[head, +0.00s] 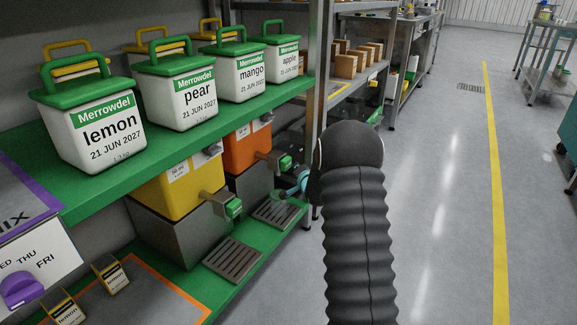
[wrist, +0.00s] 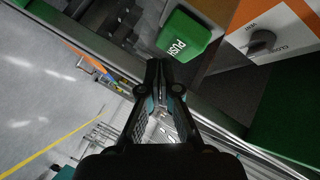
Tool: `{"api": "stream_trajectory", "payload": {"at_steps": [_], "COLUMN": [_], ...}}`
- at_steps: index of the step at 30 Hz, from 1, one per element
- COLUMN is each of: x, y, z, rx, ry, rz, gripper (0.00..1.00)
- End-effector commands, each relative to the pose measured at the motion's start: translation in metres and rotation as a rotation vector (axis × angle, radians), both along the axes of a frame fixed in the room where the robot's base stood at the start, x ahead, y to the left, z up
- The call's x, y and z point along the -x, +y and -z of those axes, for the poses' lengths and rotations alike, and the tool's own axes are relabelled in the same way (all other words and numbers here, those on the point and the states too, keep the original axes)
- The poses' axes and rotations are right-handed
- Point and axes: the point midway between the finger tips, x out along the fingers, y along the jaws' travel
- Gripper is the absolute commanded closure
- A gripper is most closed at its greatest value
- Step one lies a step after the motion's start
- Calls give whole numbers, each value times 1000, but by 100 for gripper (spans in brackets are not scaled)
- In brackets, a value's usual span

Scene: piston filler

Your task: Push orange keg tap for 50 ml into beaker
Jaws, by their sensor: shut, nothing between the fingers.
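The orange keg (head: 246,147) stands on the lower green shelf, on a grey block. Its green tap (head: 285,162) points out to the front. In the wrist view the tap's green PUSH face (wrist: 185,36) is close, just above and right of my gripper's fingertips. The orange keg's front panel (wrist: 240,36) shows at the upper right there. My gripper (wrist: 160,66) is shut and empty; I cannot tell whether it touches the tap. In the head view my arm mostly hides it. I cannot make out a beaker in either view.
A yellow keg (head: 180,185) with its own green tap (head: 233,208) stands to the left. Slatted drip trays (head: 233,260) lie before the kegs. The upper green shelf (head: 205,142) with several labelled tubs hangs above. A metal post (head: 316,80) stands close behind my gripper.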

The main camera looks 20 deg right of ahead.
Motion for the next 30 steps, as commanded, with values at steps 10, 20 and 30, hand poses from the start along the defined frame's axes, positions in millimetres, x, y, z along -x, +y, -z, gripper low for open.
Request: {"api": "stream_trajectory", "payload": {"at_steps": [10, 20, 30], "x": [0, -1, -7], "y": [0, 1, 5], "z": [0, 0, 0], "rx": [0, 0, 0], "ry": [0, 0, -1], "rz": [0, 0, -1], "gripper": [100, 100, 100]}}
